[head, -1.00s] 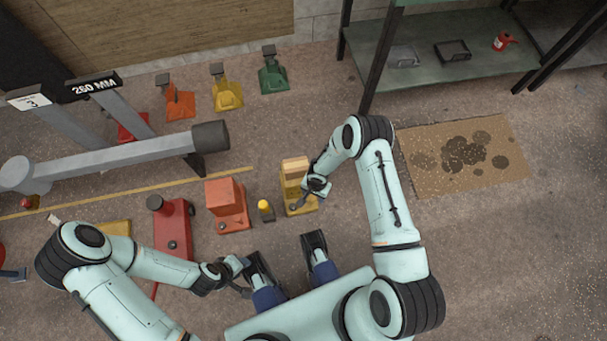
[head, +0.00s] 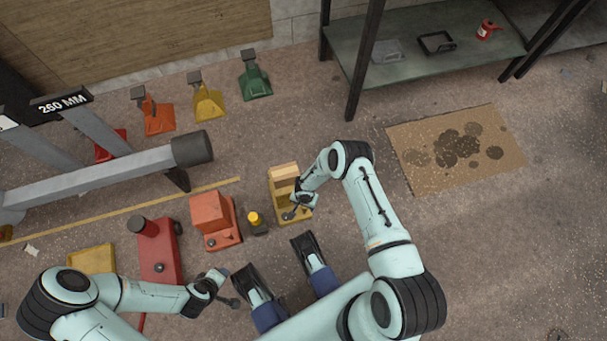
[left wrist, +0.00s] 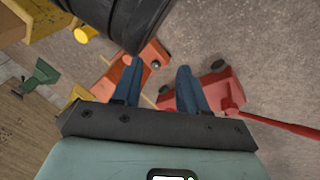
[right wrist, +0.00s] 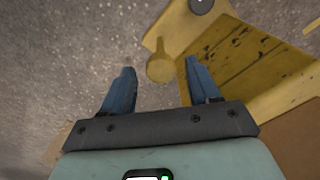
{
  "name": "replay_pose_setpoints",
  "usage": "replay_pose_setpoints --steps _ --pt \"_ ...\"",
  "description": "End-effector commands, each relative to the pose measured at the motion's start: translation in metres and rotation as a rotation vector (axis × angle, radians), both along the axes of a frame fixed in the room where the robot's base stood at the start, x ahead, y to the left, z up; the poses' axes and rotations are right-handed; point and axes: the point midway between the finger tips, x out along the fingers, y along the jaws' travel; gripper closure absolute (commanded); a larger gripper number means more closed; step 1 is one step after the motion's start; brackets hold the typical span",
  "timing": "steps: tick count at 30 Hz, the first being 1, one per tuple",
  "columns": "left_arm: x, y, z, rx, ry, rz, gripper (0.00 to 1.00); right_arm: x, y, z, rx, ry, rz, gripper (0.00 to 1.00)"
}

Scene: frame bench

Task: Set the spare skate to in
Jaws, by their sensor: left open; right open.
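No label shows which is the spare skate. My right gripper (head: 297,205) is open at the yellow unit's near right side. In the right wrist view a yellow rod with a round end (right wrist: 160,66) lies between or just beyond the open fingers; contact is unclear. My left gripper (head: 226,287) is open and empty, low at left. Its wrist view shows the orange unit (left wrist: 152,58) beyond the fingers.
A red jack (head: 160,255) stands left of the orange unit. A small dark piece with a yellow top (head: 256,221) stands between the orange and yellow units. A thick grey beam (head: 110,175) lies left. A stained cardboard sheet (head: 408,172) and bare floor are right.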

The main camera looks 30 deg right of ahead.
Motion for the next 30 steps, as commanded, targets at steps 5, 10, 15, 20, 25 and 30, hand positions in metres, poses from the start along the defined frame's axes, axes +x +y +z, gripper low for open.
replay_pose_setpoints --steps 5,10,15,20,25,30 --pt "-0.006 0.002 -0.007 0.002 0.021 0.003 0.57 0.0 0.0 -0.008 -0.001 -0.001 -0.001 0.39" --pt "-0.007 0.002 -0.007 0.001 0.023 0.004 0.57 0.0 0.0 -0.008 -0.001 -0.001 -0.001 0.39" --pt "-0.007 0.002 -0.007 0.0 0.024 0.003 0.57 0.0 0.0 -0.008 -0.001 -0.001 0.0 0.68" --pt "-0.007 0.002 -0.007 0.0 0.023 0.002 0.57 0.0 0.0 -0.008 0.001 -0.001 0.0 1.0" --pt "-0.008 0.002 -0.009 0.0 0.028 0.003 0.57 0.002 0.001 -0.008 0.0 -0.001 0.0 1.0" --pt "-0.017 0.003 -0.018 -0.002 0.059 0.004 0.57 0.009 0.01 -0.009 0.0 -0.002 0.002 1.0"
